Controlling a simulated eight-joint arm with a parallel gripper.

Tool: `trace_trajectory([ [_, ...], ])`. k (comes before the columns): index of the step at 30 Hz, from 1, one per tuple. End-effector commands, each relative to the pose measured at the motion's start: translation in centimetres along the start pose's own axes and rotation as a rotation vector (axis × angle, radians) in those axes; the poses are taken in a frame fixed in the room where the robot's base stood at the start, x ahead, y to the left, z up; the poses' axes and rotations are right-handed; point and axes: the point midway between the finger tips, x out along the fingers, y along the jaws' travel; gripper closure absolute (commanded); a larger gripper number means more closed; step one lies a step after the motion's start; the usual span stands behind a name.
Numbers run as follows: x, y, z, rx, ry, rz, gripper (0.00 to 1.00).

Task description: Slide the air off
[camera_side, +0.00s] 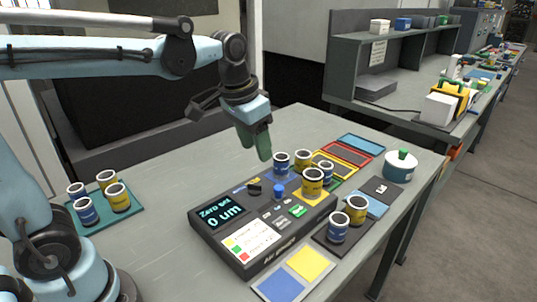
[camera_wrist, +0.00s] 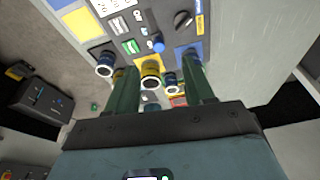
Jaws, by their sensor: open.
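The dark gauge box (camera_side: 262,222) stands on the grey table, and its display (camera_side: 220,212) reads "Zero set 0 um". On its top are a black knob or slide (camera_side: 254,189), a blue knob (camera_side: 279,192) and a green button (camera_side: 298,211). In the wrist view the black control (camera_wrist: 183,18) and the blue knob (camera_wrist: 158,43) show beyond the fingertips. I cannot tell which control is the air one, or its setting. My gripper (camera_side: 262,153) hangs above the table behind the box, apart from it. Its green fingers (camera_wrist: 160,65) are open and empty.
Blue and yellow rings stand at the box's right end, including a yellow ring (camera_side: 312,183) and a blue ring (camera_side: 281,163). More rings stand on a dark tray (camera_side: 323,242) and a teal board (camera_side: 134,213). The table's left middle is clear.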

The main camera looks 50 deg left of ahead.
Motion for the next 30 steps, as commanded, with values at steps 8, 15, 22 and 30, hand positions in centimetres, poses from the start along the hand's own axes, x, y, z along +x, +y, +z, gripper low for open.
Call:
trace_trajectory([
  [8, 1.2, 0.2, -4.6, 0.059, -0.182, 0.022, 0.47],
  [15, 2.0, 0.4, -5.9, 0.080, -0.250, 0.032, 0.47],
  [22, 3.7, 0.4, -5.5, 0.082, -0.255, 0.033, 0.47],
  [30, 8.0, 0.5, -4.4, 0.081, -0.253, 0.032, 0.47],
])
